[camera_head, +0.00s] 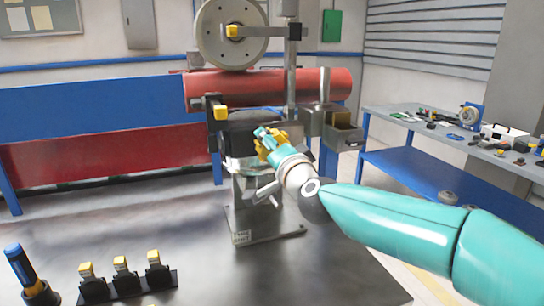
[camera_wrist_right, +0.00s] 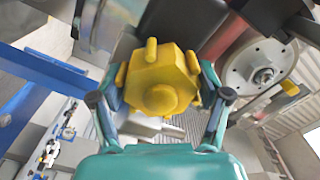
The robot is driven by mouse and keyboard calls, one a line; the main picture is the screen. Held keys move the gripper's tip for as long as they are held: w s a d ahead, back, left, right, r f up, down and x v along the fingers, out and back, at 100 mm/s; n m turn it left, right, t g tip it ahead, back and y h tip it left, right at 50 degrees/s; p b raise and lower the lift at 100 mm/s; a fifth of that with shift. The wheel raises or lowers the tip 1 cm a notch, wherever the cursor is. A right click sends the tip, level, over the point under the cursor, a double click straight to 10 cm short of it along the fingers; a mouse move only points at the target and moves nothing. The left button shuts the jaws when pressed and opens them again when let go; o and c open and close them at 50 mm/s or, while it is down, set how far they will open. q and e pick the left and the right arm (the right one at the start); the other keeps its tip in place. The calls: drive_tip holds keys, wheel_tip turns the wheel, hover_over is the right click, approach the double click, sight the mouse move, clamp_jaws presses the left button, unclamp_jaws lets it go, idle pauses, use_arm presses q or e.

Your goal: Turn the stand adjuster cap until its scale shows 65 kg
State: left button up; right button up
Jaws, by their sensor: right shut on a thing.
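The yellow adjuster cap (camera_head: 276,154) is on the stand (camera_head: 262,215), under the red cylinder and partly hidden by my right gripper. In the right wrist view the cap (camera_wrist_right: 160,70) is a faceted yellow knob with a round hub and a raised tab. My right gripper (camera_head: 268,142) is shut on the cap, its teal fingers on opposite sides of it; it also shows in the right wrist view (camera_wrist_right: 162,82). I cannot make out the scale or its reading. My left gripper is not in view.
A red cylinder (camera_head: 260,90) and a large grey wheel (camera_head: 231,32) are above the stand. Several yellow-topped black pieces (camera_head: 122,280) and a blue-handled tool (camera_head: 22,268) stand at the front left. A cluttered workbench (camera_head: 475,150) is at right. The left tabletop is mostly clear.

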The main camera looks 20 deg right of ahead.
drive_tip(key=shift+f+m+b, duration=0.1)
drive_tip(key=shift+m+b, duration=0.3)
drive_tip(key=shift+m, duration=0.7)
drive_tip(key=o, duration=1.1)
drive_tip(key=shift+d, duration=0.15)
drive_tip(key=shift+o, duration=0.2)
